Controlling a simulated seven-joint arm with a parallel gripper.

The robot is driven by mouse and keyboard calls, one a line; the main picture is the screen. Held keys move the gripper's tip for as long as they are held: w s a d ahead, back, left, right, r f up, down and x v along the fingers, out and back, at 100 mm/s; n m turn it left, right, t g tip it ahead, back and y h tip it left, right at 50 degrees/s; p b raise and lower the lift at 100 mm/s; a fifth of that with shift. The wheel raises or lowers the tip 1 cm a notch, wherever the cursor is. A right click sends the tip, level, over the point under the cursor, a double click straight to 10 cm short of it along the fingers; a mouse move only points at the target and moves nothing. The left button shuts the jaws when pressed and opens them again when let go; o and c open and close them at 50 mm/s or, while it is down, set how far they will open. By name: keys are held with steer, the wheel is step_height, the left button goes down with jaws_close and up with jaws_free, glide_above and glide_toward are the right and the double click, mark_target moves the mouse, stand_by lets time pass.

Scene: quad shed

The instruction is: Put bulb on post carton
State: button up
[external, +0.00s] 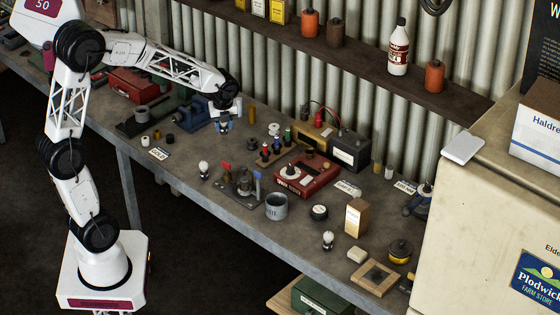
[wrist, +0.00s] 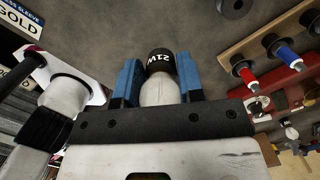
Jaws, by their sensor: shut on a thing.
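My gripper (external: 223,123) is above the back left part of the bench in the external view. In the wrist view its blue fingers (wrist: 158,78) are shut on a bulb (wrist: 158,90) with a pale body and a black cap marked 21W. In the external view the held bulb is too small to make out. Two other bulb-like things, one left (external: 204,171) and one right (external: 328,240), stand on the bench.
A cream cabinet (external: 480,220) bounds the right.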

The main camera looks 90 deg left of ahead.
steer(key=w+d+r+m, duration=0.2)
steer(key=w+d, duration=0.7)
steer(key=w, duration=0.1)
steer(key=w+d+r+m, duration=0.1)
steer(key=w+d, duration=0.4)
steer(key=d, duration=0.6)
steer(key=w+d+r+m, duration=0.1)
steer(key=w+d+r, duration=0.1)
steer(key=w+d, duration=0.4)
steer(key=w+d+r+m, duration=0.2)
steer(key=w+d, duration=0.3)
steer(key=d, duration=1)
steer(key=shift+w+d+r+t, duration=0.15)
steer(key=shift+w+d+t, duration=0.1)
steer(key=shift+d+t, duration=0.1)
glide_above(358, 202)
steer(key=shift+d+f, duration=0.2)
steer(key=shift+f, duration=0.55)
steer(key=shift+f, duration=1.75)
